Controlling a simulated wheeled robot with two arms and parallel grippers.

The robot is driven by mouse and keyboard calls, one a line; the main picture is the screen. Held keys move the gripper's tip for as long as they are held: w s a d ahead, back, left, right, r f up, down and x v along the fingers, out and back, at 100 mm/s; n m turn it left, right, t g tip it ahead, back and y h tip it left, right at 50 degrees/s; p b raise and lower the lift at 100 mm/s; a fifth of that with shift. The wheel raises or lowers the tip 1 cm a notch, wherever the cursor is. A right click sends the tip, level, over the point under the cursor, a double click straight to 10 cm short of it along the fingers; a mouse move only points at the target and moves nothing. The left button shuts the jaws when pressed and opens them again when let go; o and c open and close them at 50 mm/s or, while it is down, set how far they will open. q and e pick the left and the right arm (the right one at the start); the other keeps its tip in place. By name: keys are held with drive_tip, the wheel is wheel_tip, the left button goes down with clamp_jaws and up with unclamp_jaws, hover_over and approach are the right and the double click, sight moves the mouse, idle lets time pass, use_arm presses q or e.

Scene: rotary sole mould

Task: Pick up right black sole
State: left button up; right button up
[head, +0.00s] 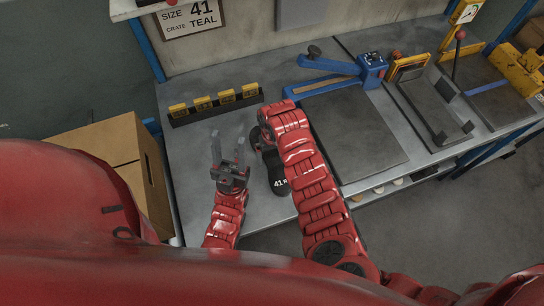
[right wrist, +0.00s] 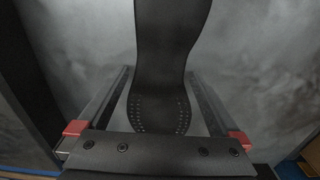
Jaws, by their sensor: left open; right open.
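A black sole (head: 280,185) with a white 42 mark lies on the grey table, partly hidden under my right arm in the head view. In the right wrist view, the black sole (right wrist: 170,45) runs between the jaws of my right gripper (right wrist: 158,78). That gripper is open, one finger on each side of the sole's dotted end. Whether the fingers touch it cannot be told. In the head view, the right gripper is mostly hidden by its own wrist. My left gripper (head: 228,142) is open and empty, left of the sole, above the table.
A black rack with yellow tags (head: 215,102) stands behind the grippers. A blue-armed press (head: 345,75) with a dark plate (head: 360,130) is to the right, beside a tilted yellow-edged frame (head: 430,105). A cardboard box (head: 120,150) stands left of the table. A sign (head: 190,18) reads size 41, teal.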

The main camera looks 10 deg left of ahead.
drive_tip(key=shift+f, duration=0.15)
drive_tip(key=c, duration=1.3)
